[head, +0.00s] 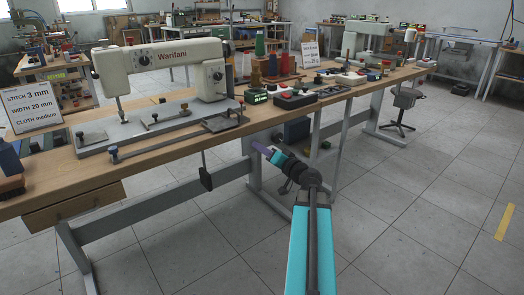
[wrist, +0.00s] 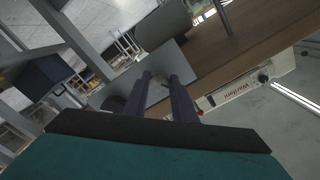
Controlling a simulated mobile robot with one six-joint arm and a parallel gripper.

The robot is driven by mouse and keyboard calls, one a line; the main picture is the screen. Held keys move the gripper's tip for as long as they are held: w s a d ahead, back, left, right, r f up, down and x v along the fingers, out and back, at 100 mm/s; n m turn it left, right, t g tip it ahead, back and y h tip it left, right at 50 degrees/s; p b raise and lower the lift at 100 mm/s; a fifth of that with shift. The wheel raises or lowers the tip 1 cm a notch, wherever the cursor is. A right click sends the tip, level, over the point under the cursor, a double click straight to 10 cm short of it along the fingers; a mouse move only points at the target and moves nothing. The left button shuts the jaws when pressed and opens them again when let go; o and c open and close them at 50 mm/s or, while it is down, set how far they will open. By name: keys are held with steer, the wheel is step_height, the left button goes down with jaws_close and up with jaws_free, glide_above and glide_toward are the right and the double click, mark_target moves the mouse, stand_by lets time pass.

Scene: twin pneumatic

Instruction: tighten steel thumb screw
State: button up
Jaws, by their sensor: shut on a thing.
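My gripper (head: 261,149), with purple fingers, reaches in below the front edge of the workbench (head: 165,146), near a bench leg. In the wrist view its two fingers (wrist: 166,80) stand a little apart, shut on a small greyish piece between them. It appears to be the steel thumb screw, but it is too small and hidden to make out clearly. A grey plate (wrist: 185,61) lies close behind the fingertips. In the head view the fingertips and what they hold are not clear.
The Warifani sewing machine (head: 165,62) stands on the bench top, above and left of my gripper. A dark pad (head: 206,179) hangs on a rod below the bench edge. Boxes (head: 295,99) line the edge.

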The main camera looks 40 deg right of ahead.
steer(key=m+p, duration=0.1)
steer(key=m, duration=0.5)
steer(key=shift+a+r+p, duration=0.1)
steer(key=shift+p, duration=0.25)
steer(key=shift+m, duration=0.3)
steer(key=o, duration=1)
steer(key=shift+o, duration=0.2)
steer(key=shift+s, duration=0.15)
steer(key=s+p, duration=0.2)
steer(key=s, duration=0.3)
steer(key=shift+s+a+r+p, duration=0.1)
steer(key=shift+s+p, duration=0.15)
steer(key=shift+p, duration=0.15)
